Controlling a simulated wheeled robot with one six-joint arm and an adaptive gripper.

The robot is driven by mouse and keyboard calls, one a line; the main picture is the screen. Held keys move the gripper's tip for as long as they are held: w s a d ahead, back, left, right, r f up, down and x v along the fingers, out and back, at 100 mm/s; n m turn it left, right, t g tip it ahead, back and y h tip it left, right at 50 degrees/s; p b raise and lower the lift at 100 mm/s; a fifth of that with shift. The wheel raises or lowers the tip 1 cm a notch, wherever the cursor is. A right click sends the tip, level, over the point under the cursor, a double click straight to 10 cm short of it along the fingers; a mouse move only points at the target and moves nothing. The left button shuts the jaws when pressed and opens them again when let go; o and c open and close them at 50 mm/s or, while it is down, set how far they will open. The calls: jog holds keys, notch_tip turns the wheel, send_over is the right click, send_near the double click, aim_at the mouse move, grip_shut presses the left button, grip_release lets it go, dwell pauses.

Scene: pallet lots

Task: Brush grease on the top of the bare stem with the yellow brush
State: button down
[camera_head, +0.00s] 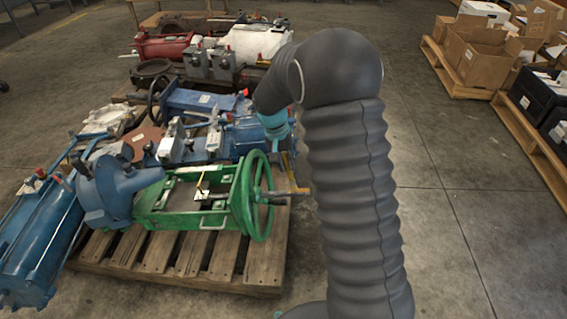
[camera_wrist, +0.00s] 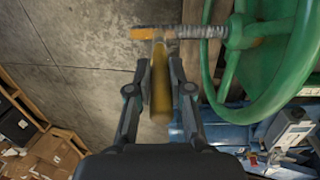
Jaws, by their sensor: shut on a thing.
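In the wrist view my gripper (camera_wrist: 160,83) is shut on the yellow brush (camera_wrist: 160,92), with a finger on each side of its handle. The brush's far end meets the bare stem (camera_wrist: 200,32) in the picture; I cannot tell whether they touch. The grey, ridged stem sticks out of the hub of the green handwheel (camera_wrist: 290,95). Its outer part looks orange-yellow, but I cannot tell whether this is grease. In the head view the stem (camera_head: 282,193) points right from the green handwheel (camera_head: 248,172).
The green valve frame (camera_head: 165,215) lies on a wooden pallet (camera_head: 225,265) beside blue valve parts (camera_head: 30,245). More pallets of machinery stand behind. Boxes on a pallet (camera_head: 470,80) are at the right. The concrete floor between them is clear.

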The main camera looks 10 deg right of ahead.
aim_at(284, 153)
jog(key=shift+d, duration=0.1)
dwell(0.9)
jog(key=shift+p+v, duration=2.05)
jog(key=shift+v, duration=0.95)
jog(key=shift+p+v, duration=1.05)
jog(key=shift+v, duration=0.5)
jog(key=shift+f, duration=0.1)
